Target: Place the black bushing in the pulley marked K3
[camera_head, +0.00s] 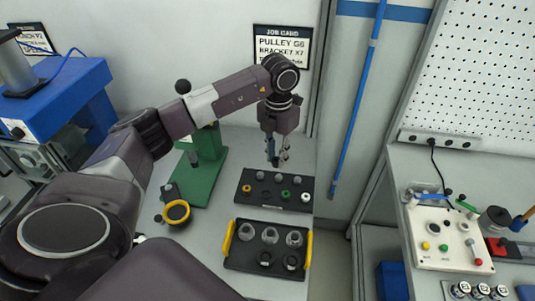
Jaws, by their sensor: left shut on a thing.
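My left gripper (275,157) hangs pointing down above the back edge of the dark bushing tray (275,204). It is shut on a small dark thing, probably the black bushing, which is mostly hidden between the fingers. Nearer me lies a black tray with yellow handles (228,238), holding several round pulleys such as this grey one (270,236). I cannot read a K3 mark on any pulley. My right gripper is out of view.
A green press stand (211,175) rises left of the trays, with a yellow-rimmed round dial (176,212) before it. A job card (282,45) hangs on the wall. At right are a control box (447,240) and a blue pole (357,105).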

